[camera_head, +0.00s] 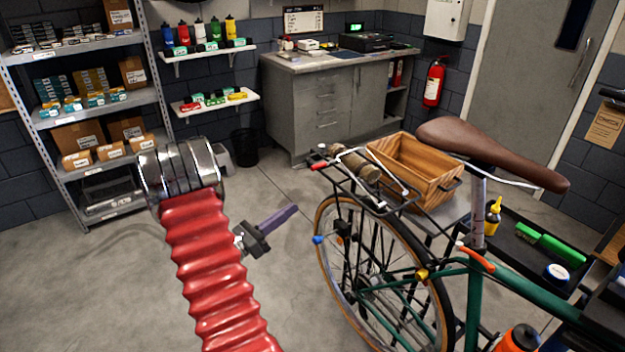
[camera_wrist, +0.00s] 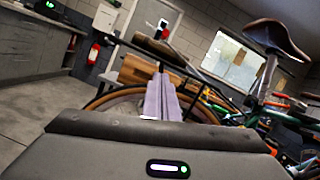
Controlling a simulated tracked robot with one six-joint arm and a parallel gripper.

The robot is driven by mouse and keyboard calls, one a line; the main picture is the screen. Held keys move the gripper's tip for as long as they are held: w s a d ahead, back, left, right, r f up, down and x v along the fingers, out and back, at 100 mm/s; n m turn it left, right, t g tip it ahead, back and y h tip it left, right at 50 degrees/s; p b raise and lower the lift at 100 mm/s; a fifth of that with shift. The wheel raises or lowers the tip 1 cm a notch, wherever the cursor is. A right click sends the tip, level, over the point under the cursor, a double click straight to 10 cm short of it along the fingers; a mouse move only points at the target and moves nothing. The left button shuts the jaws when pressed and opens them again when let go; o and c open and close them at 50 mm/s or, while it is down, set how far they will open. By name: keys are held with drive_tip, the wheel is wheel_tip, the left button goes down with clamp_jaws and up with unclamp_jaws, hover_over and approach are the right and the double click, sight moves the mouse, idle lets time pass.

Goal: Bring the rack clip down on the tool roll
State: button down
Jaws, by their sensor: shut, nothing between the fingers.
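The tool roll (camera_head: 347,163) is a brown bundle on the black rear rack of a green bicycle. The rack clip (camera_head: 388,168) is a pale metal loop. It shows raised above the rack, beside and behind the roll; a gap to the roll is hard to judge. My gripper (camera_head: 290,210) has purple fingers, shut and empty, left of the rear wheel and below the rack. The fingers (camera_wrist: 161,95) point toward the rack.
A wooden crate (camera_head: 428,165) stands behind the rack. The rear wheel (camera_head: 322,238) and brown saddle (camera_head: 490,150) are to the right of my gripper. A black tray (camera_head: 520,250) with bottles and green items lies beyond the frame. The floor left of the bicycle is clear.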

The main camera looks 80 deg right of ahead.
drive_tip(key=shift+s, duration=0.1)
drive_tip(key=s+d+r, duration=0.4)
drive_tip(key=d+r, duration=0.2)
drive_tip(key=d, duration=0.2)
drive_tip(key=shift+s+d, duration=0.25)
drive_tip(key=shift+s, duration=0.15)
idle(0.4)
drive_tip(key=shift+r, duration=0.1)
